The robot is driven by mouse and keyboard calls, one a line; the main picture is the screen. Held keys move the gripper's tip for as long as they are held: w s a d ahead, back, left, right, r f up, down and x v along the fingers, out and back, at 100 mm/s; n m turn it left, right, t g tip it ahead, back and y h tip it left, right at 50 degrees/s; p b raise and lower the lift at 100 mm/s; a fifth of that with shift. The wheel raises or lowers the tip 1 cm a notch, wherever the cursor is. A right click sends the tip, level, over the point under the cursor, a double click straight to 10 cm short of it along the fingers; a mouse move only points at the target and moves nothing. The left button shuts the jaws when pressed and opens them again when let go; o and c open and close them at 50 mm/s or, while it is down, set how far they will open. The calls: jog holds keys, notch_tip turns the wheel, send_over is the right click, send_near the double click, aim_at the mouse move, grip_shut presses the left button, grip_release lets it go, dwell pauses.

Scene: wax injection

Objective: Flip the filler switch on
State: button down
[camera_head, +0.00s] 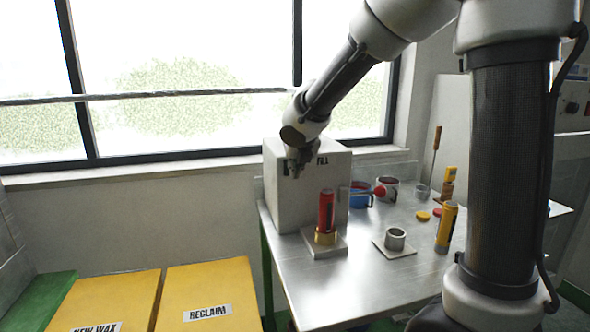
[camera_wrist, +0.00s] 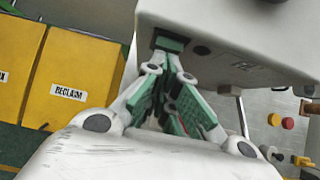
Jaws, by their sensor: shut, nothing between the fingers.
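The filler is a pale grey box (camera_head: 278,205) marked FILL at the left back of the metal table. It also fills the top right of the wrist view (camera_wrist: 235,28). My gripper (camera_head: 293,168) is at the upper front of the box, left of the FILL label. In the wrist view my gripper (camera_wrist: 170,52) has green-padded fingers drawn together at their tips, close to the box face. I see nothing held. A dark patch shows behind the fingertips. The switch itself is not clear; the fingers may hide it. I cannot tell whether they touch it.
A red cylinder (camera_head: 326,208) stands before the box. A blue mug (camera_head: 360,198), a metal ring (camera_head: 395,239) and a yellow-and-black cylinder (camera_head: 446,227) are on the table (camera_head: 350,287). Yellow bins (camera_head: 208,285) stand left.

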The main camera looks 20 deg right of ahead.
jog(key=shift+w+r, duration=0.4)
jog(key=shift+w, duration=0.1)
jog(key=shift+r, duration=0.75)
